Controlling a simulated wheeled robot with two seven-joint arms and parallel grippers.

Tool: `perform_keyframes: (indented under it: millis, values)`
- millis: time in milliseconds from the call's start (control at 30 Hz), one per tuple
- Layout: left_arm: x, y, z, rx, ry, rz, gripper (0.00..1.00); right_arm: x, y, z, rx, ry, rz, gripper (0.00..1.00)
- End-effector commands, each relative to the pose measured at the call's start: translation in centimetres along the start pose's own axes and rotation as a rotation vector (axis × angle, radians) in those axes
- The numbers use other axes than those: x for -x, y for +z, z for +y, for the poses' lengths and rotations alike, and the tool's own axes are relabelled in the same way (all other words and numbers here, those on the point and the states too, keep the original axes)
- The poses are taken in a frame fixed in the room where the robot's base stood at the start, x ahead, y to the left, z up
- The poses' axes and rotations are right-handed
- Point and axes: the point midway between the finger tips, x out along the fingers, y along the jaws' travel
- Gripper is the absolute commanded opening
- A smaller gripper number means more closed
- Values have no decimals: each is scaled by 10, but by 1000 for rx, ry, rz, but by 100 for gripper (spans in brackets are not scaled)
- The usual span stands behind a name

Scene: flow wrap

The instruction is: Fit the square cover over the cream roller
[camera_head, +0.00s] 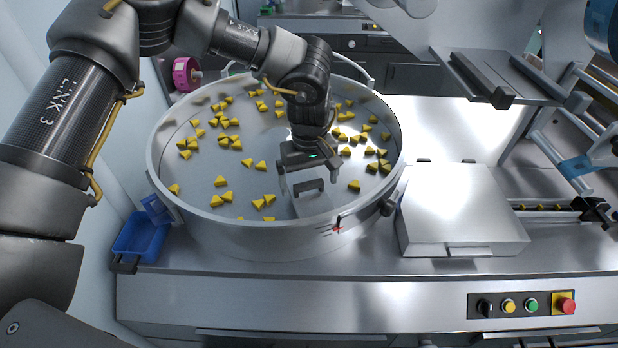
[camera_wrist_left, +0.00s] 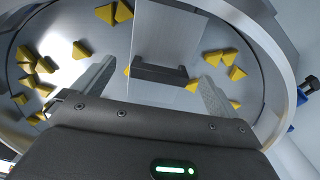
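A grey square cover (camera_wrist_left: 172,25) with a dark raised handle (camera_wrist_left: 160,73) is at the near side of the round metal pan, under my left gripper (camera_head: 310,186). The handle also shows in the head view (camera_head: 308,187). The left gripper points down and is open. Its fingers stand on both sides of the handle, with a gap on each side. I cannot tell whether the cover rests on the pan floor. No roller is clearly cream-coloured; pale rollers (camera_head: 583,112) show on the machine at the right. My right gripper is out of view.
The pan (camera_head: 155,160) holds many yellow triangular pieces (camera_head: 221,181). A flat silver box (camera_head: 462,212) stands right of it. A blue bin (camera_head: 140,238) is at the left. A button panel (camera_head: 523,306) is on the counter front. The machine frame overhangs the right side.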

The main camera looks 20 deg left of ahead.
Motion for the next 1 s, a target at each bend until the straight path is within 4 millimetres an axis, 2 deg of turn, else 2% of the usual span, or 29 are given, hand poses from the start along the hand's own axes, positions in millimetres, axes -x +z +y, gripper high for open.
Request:
perform_keyframes:
  millis: [267, 400, 433, 800, 1000]
  values:
    - [2, 0, 0, 0, 0, 0, 98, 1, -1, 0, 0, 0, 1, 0]
    - [19, 0, 0, -1, 2, 2, 98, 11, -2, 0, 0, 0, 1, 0]
    - [18, -1, 1, 0, 3, 3, 98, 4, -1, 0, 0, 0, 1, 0]
    - [97, -1, 1, -1, 4, 4, 98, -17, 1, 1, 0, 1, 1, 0]
    - [124, 0, 0, 0, 1, 2, 98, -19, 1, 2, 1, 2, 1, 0]
